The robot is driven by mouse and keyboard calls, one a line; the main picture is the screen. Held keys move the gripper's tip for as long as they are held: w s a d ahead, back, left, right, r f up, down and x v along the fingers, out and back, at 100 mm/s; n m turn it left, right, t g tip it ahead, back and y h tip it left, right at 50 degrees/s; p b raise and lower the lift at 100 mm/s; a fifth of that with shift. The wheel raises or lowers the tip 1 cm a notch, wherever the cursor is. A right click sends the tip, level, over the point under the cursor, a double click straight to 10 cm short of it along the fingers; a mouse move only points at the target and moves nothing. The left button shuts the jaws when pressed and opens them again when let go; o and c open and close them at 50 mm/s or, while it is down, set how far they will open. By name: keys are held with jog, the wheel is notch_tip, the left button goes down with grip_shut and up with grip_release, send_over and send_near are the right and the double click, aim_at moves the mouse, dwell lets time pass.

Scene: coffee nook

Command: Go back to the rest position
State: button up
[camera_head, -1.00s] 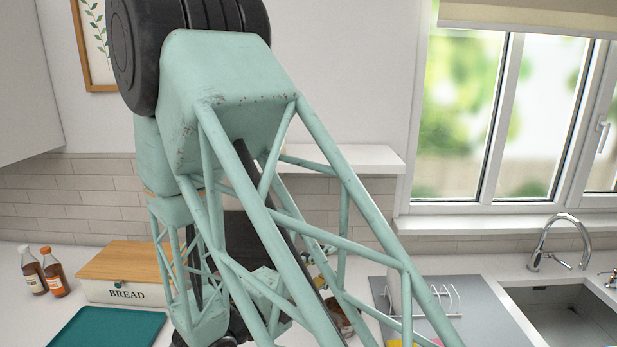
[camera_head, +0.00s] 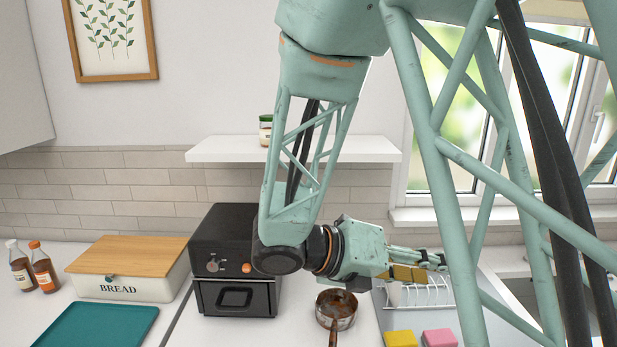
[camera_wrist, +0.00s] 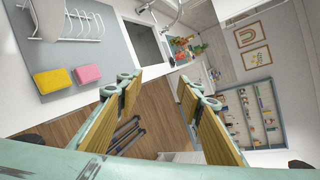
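My gripper (camera_head: 428,264) is raised above the counter and points to the right in the head view, in front of the dish rack. In the wrist view its two wood-coloured fingers stand well apart. My gripper (camera_wrist: 166,90) is open and empty, with floor and room visible between the fingers. The wrist camera looks sideways and down past the counter edge. My arm's large links cover the right part of the head view, hiding part of the window and sink.
Below stand a copper-brown pan (camera_head: 337,309), a black oven (camera_head: 234,260), a bread box (camera_head: 131,272), a teal tray (camera_head: 97,327), two bottles, a yellow sponge (camera_wrist: 54,81), a pink sponge (camera_wrist: 87,74) and a white dish rack (camera_wrist: 82,25). A white wall shelf (camera_head: 225,150) lies behind my arm.

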jog(key=s+d+f+m+g+y+b, duration=0.1)
jog(key=s+d+m+g+y+b, duration=0.4)
jog(key=s+m, duration=0.55)
jog(key=s+a+m+t+y+b, duration=0.1)
jog(key=s+a+m+y, duration=0.3)
jog(key=s+m, duration=0.5)
jog(key=s+a+r+m+t+y+b, duration=0.1)
jog(key=s+a+m+t+y, duration=0.3)
jog(key=s+m, duration=0.5)
jog(key=shift+a+m+t+b, duration=0.3)
jog(key=shift+a+m+b, duration=0.5)
jog(key=shift+m, duration=0.75)
jog(key=shift+s, duration=0.1)
jog(key=shift+c, duration=0.7)
